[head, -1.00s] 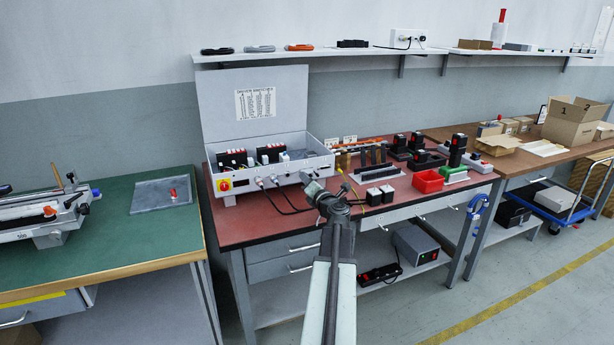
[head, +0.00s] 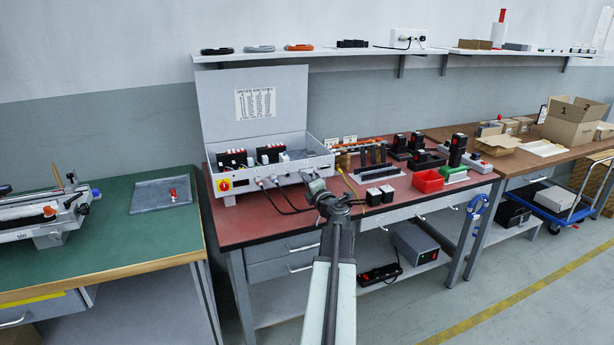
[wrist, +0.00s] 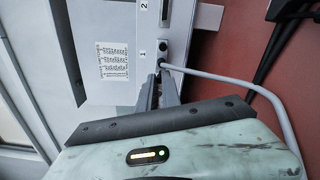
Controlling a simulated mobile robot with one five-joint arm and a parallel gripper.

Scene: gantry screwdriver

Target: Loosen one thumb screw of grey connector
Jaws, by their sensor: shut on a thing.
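The grey connector (wrist: 163,50) sits on the cabinet's front panel beside the label 1 in the wrist view, with a grey cable (wrist: 225,87) running from it to the right. My gripper (wrist: 161,77) reaches the connector, with its narrow jaws closed at the connector's near end. The jaws are shut on a small part there, apparently a thumb screw, which they mostly hide. In the head view my gripper (head: 306,176) is at the right part of the cabinet front, and the connector is too small to make out behind it.
The grey cabinet (head: 213,185) stands lid-open on the red bench (head: 240,230). Other plugs with dark cables (head: 285,200) hang from its front, left of my gripper. A green bench (head: 150,240) is at left.

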